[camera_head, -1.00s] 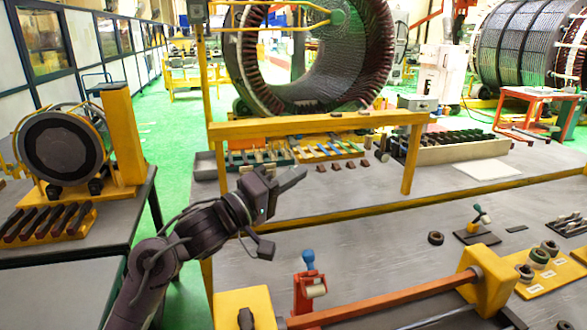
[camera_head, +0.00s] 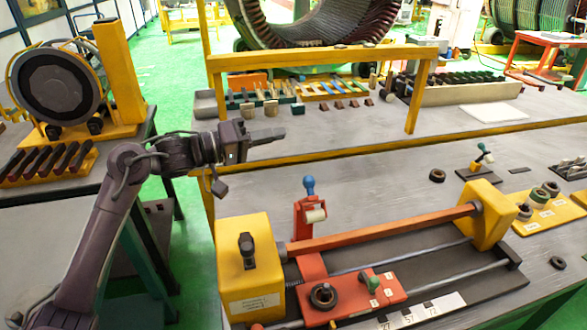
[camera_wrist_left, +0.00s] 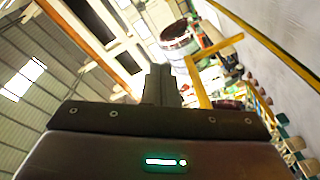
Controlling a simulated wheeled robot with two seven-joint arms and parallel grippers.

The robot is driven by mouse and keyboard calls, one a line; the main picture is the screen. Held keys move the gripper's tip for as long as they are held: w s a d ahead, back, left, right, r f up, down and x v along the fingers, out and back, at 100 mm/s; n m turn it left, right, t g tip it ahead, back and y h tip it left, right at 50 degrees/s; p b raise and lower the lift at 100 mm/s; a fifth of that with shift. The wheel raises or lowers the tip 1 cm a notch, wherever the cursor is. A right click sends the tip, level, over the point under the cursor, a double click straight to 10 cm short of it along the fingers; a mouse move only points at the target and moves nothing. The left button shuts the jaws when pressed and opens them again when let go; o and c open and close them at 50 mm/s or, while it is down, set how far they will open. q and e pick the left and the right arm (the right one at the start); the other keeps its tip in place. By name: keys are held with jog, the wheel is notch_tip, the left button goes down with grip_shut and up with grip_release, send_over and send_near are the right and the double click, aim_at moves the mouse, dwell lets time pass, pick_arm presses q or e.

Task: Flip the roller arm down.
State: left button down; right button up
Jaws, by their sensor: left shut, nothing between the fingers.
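The roller arm (camera_head: 312,221) is an orange-red upright bracket with a white roller and a blue knob on top. It stands upright behind the orange-red bar (camera_head: 385,234) of the yellow-ended winding fixture (camera_head: 252,271), near its left end block. My left gripper (camera_head: 281,134) is in the air above the left part of the table, up and left of the roller arm and apart from it. Its fingers are shut and empty, pointing right. In the left wrist view the dark shut fingers (camera_wrist_left: 160,85) point away from the table. My right gripper is not in view.
An orange-red carriage (camera_head: 352,297) with a black ring and a green knob sits on the fixture's front rails. A yellow frame (camera_head: 320,58) stands at the back. A yellow board with rings (camera_head: 545,212) lies at the right. The table behind the bar is mostly clear.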

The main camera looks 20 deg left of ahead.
pick_arm(q)
jog(key=s+a+f+m+g+h+b, duration=0.1)
jog(key=s+a+f+g, duration=0.1)
jog(key=a+f, duration=0.3)
jog(key=shift+s+a+m+g+b, duration=0.3)
jog(key=shift+s+a+g, duration=0.1)
jog(key=shift+s+a, duration=0.45)
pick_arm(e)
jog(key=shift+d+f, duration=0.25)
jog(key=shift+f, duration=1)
pick_arm(q)
jog(key=shift+w, duration=0.15)
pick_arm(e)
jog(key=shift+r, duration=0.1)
pick_arm(q)
jog(key=w+d+f+p, duration=0.1)
jog(key=d+p, duration=0.2)
jog(key=d, duration=0.2)
jog(key=w+d+f+p, duration=0.1)
jog(key=d+p, duration=0.2)
jog(key=d, duration=0.3)
jog(key=shift+w+f, duration=0.25)
jog(key=shift+w, duration=0.15)
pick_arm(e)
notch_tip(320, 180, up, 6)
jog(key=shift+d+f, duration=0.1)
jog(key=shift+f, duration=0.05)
